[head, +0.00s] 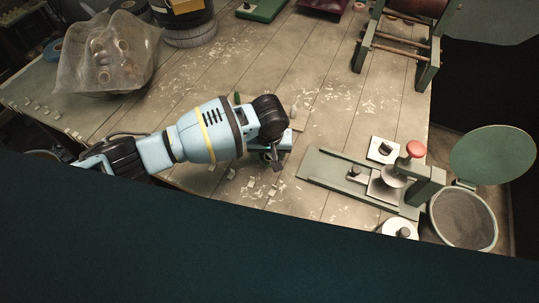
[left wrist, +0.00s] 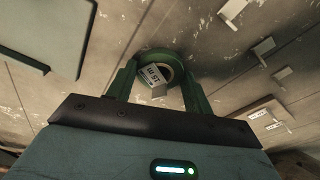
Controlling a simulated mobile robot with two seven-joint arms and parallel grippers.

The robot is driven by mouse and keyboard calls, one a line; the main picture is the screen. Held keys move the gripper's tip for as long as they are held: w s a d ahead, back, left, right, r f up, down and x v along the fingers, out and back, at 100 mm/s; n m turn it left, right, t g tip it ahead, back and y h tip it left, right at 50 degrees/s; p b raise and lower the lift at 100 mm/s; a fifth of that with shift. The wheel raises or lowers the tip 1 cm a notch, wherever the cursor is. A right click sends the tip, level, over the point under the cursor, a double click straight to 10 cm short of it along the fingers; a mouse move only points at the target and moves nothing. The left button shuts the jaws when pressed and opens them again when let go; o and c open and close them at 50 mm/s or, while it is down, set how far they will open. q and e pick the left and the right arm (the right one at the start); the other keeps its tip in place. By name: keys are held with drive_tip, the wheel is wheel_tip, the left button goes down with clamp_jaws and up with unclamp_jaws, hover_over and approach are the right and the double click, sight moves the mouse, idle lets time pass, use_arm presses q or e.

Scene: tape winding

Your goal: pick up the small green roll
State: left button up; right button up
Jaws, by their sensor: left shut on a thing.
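The small green roll (left wrist: 157,53) shows in the left wrist view as a dark green ring with a pale core. A small white lettered tag (left wrist: 153,74) shows in front of its opening. My left gripper (left wrist: 158,71) has its two green fingers on either side of the roll, shut on it. In the head view my left gripper (head: 270,160) points down at the table's front middle; its wrist and fingers hide most of the roll there. I cannot tell whether the roll touches the table. My right gripper is not in view.
A green press with a red knob (head: 416,149) stands at the right, beside a mesh bin (head: 462,218) with a round green lid. A clear bag of rolls (head: 112,52) lies at the back left. Paper scraps litter the wooden table (head: 330,120).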

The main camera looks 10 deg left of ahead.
use_arm(q)
drive_tip(key=shift+r, duration=0.15)
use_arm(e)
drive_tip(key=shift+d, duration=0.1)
